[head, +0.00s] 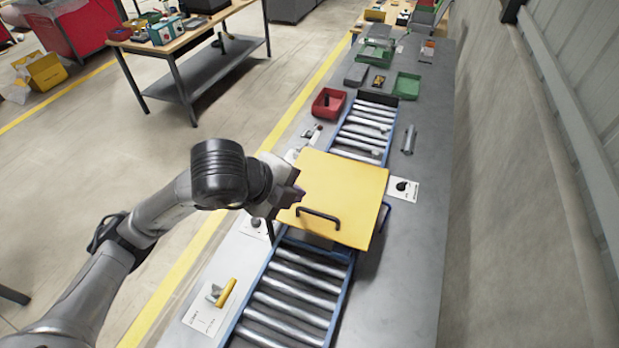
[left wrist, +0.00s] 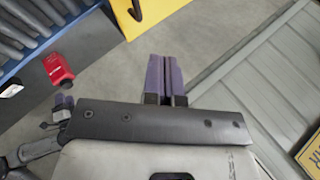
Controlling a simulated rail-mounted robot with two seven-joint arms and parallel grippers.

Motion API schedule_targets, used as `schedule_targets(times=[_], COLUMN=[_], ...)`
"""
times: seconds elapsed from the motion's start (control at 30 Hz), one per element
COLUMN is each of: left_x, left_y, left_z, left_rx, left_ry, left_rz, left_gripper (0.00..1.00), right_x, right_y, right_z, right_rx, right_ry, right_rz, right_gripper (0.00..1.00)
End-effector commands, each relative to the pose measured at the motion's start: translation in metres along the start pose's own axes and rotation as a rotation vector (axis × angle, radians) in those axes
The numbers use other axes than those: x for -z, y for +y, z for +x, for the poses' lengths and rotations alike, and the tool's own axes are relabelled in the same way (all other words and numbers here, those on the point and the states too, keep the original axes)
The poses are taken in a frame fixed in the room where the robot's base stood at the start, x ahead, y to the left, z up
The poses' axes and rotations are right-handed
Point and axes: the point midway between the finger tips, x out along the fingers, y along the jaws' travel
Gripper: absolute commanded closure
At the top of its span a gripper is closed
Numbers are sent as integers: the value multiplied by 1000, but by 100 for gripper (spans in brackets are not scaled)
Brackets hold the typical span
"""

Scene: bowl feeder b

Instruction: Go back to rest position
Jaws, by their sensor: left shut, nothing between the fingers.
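My left gripper (head: 290,194) is at the left edge of a yellow cover (head: 345,190) in the head view, and its arm comes in from the lower left. In the left wrist view its two purple fingers (left wrist: 165,75) lie together with nothing between them. The cover has a black handle (head: 318,215) and spans the roller conveyor (head: 290,300). I cannot tell whether the gripper touches the cover.
A yellow lever (head: 226,292) on a white plate stands left of the rollers. A red bin (head: 328,103) and a green tray (head: 406,85) lie farther along the grey bench (head: 400,270). A wall runs along the right. Open floor lies left.

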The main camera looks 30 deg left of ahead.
Motion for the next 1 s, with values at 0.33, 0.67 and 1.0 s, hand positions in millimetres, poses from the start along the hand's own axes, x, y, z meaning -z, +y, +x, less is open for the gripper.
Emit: schedule_targets(times=[0.33, 0.67, 1.0], left_x=[2, 3, 12], left_y=[22, 22, -16], left_z=[-33, -41, -84], left_rx=[1, 0, 0], left_ry=[-1, -1, -1], left_rz=[0, -1, -1], left_gripper=[100, 100, 100], right_x=[-2, 0, 18], right_y=[3, 3, 3], right_z=[2, -2, -58], right_rx=[-8, -8, -3], right_ry=[-2, -1, 2], right_rz=[-10, -10, -3], right_gripper=[57, 57, 57])
